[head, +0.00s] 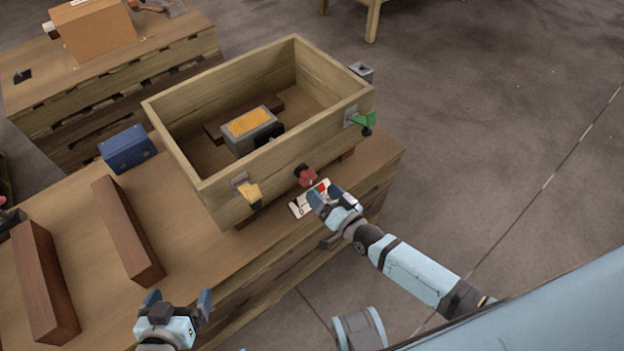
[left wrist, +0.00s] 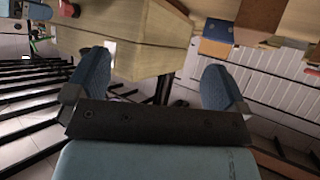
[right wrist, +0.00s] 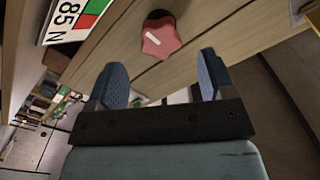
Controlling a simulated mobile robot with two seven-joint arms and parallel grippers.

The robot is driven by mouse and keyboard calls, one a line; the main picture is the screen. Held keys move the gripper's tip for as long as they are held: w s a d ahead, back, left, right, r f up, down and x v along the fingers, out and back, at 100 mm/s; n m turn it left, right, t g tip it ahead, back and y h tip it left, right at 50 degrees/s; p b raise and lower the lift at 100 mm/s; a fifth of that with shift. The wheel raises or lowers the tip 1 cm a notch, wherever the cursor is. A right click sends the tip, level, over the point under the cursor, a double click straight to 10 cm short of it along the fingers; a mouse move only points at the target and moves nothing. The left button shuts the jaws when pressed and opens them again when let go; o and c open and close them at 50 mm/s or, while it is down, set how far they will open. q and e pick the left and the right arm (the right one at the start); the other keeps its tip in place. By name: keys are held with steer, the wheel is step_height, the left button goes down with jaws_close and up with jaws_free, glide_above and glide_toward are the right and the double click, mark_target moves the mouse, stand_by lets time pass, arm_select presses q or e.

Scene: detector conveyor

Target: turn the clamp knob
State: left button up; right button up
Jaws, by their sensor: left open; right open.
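A red star-shaped clamp knob (head: 305,175) sits on the front wall of the wooden box (head: 228,207). In the right wrist view the knob (right wrist: 160,38) shows a white mark on its face and lies just beyond the fingertips. My right gripper (head: 327,196) is open and empty, in front of the knob and apart from it; it also shows in the right wrist view (right wrist: 160,78). My left gripper (head: 178,298) is open and empty at the table's near edge; its fingers also show in the left wrist view (left wrist: 152,78).
A card with green and red fields (head: 300,206) is beside the knob, partly behind my right gripper. Yellow (head: 250,192) and green (head: 364,119) clamp parts are on the box. A grey block with a yellow top (head: 250,123) lies inside. Brown bars (head: 128,230) and a blue box (head: 127,148) lie left.

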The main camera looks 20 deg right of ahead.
mark_target(311, 181)
arm_select(q)
steer(key=shift+s+a+f, duration=0.1)
steer(key=shift+f, duration=0.05)
arm_select(e)
steer(key=v, duration=0.7)
steer(key=shift+w, duration=0.1)
stand_by(0.6)
steer(key=w+a+n+b, duration=0.1)
steer(key=w+n+b, duration=0.1)
steer(key=w+n, duration=0.2)
steer(key=w+a+n+b, duration=0.1)
steer(key=w+a+n, duration=0.1)
steer(key=w+n, duration=0.2)
steer(key=w+a+n+b, duration=0.1)
steer(key=w+n+b, duration=0.1)
steer(key=w+n, duration=0.2)
steer(key=shift+w+a+n+b, duration=0.15)
steer(key=shift+n+b, duration=0.05)
steer(key=shift+n, duration=0.4)
steer(key=shift+w+a+n+b, duration=0.15)
steer(key=shift+w+n, duration=0.05)
steer(key=shift+n, duration=0.4)
arm_select(q)
steer(key=shift+w+d+f+t+h, duration=0.1)
steer(key=shift+w+d+t+h, duration=0.25)
steer(key=shift+d, duration=0.2)
arm_select(e)
steer(key=shift+w+a+r, duration=0.1)
steer(key=shift+w, duration=0.2)
